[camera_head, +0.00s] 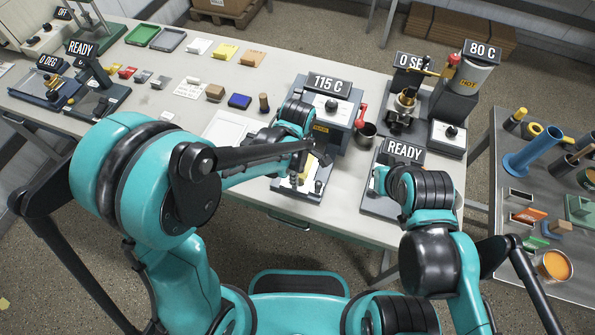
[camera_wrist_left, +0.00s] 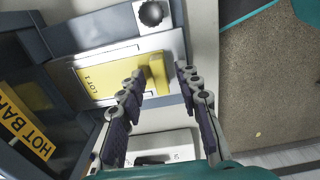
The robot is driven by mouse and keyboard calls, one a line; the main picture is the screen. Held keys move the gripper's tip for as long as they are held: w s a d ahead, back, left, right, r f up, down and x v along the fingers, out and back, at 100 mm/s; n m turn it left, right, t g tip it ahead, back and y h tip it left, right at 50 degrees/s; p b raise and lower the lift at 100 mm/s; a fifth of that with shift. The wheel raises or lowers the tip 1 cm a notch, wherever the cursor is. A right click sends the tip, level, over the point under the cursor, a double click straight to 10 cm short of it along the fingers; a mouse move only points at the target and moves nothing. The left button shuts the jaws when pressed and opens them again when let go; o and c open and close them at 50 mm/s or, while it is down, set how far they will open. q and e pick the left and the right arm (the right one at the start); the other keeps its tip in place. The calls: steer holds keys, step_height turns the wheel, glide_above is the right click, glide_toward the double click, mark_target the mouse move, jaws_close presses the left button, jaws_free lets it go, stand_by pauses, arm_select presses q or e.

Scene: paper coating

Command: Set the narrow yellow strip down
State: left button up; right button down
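In the left wrist view a flat yellow sheet marked "LOT 1" (camera_wrist_left: 92,84) lies on a pale plate in a dark frame. A narrow yellow strip (camera_wrist_left: 156,72) stands at the sheet's end, across it. My left gripper (camera_wrist_left: 161,69) is open, with its fingertips either side of the strip's lower part. The left finger is close to the strip, and a gap shows at the right finger. In the head view a bit of yellow (camera_head: 302,178) shows under my left gripper (camera_head: 309,168).
The hot press marked "115 C" (camera_head: 330,84) stands just behind my left gripper. A white sheet (camera_head: 228,130) lies to the left. The "READY" sign (camera_head: 404,150) stands close to my right arm.

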arm_select(q)
steer(key=shift+r, duration=0.3)
step_height(320, 180, up, 12)
steer(key=p, duration=0.4)
steer(key=s+a+r+m+t, duration=0.2)
steer(key=s+a+m+t, duration=0.1)
steer(key=a+m, duration=0.4)
steer(key=s+a+r+m+t, duration=0.3)
steer(key=s+a+m+t, duration=0.1)
steer(key=a+m, duration=0.3)
steer(key=shift+s+a+r, duration=0.15)
steer(key=shift+a+r, duration=0.15)
steer(key=shift+a, duration=0.85)
steer(key=shift+f, duration=0.1)
step_height(320, 180, down, 6)
steer(key=b, duration=0.6)
